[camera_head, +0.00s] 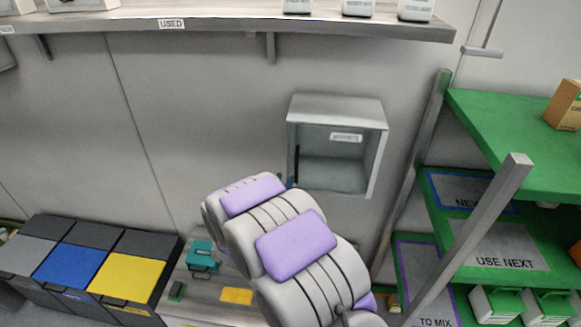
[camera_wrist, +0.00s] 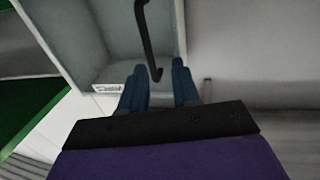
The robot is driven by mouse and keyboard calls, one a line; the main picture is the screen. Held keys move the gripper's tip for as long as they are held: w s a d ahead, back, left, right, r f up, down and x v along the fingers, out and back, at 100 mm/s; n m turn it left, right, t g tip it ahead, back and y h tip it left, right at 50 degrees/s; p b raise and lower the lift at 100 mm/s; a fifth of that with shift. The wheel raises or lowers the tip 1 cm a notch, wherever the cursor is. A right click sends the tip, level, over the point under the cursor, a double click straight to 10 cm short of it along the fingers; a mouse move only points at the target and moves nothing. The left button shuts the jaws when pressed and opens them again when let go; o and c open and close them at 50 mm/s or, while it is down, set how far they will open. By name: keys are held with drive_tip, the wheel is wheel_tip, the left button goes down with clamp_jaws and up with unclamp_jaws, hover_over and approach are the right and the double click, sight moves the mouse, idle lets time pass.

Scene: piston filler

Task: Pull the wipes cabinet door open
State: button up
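The wipes cabinet (camera_head: 376,150) is a grey box on the wall, with a white label on its front. I cannot tell whether its door is ajar. A dark bar handle (camera_head: 297,163) runs upright along the left side of the front. The wrist view shows the handle (camera_wrist: 147,35) close up, against the cabinet (camera_wrist: 85,45). My gripper (camera_wrist: 159,68) has two blue fingers, apart, with the handle's end showing between their tips; contact cannot be made out. In the head view my arm hides most of the gripper, just below the handle.
A shelf (camera_head: 230,27) marked USED runs above the cabinet. A green rack (camera_head: 480,130) with a slanted metal post (camera_head: 470,225) stands at right. Bins with blue and yellow lids (camera_head: 128,276) stand at lower left. The wall left of the cabinet is bare.

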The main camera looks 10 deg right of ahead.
sight(296, 169)
drive_tip(key=w+d, duration=0.5)
drive_tip(key=shift+d+p, duration=0.3)
drive_tip(key=shift+w+d, duration=0.1)
drive_tip(key=shift+w, duration=0.05)
drive_tip(key=shift+w+r, duration=0.1)
drive_tip(key=shift+w, duration=0.1)
drive_tip(key=shift+w+a, duration=0.15)
drive_tip(key=shift+a, duration=0.6)
drive_tip(key=shift+d, duration=0.5)
drive_tip(key=c, duration=0.4)
drive_tip(key=shift+a, duration=0.15)
clamp_jaws()
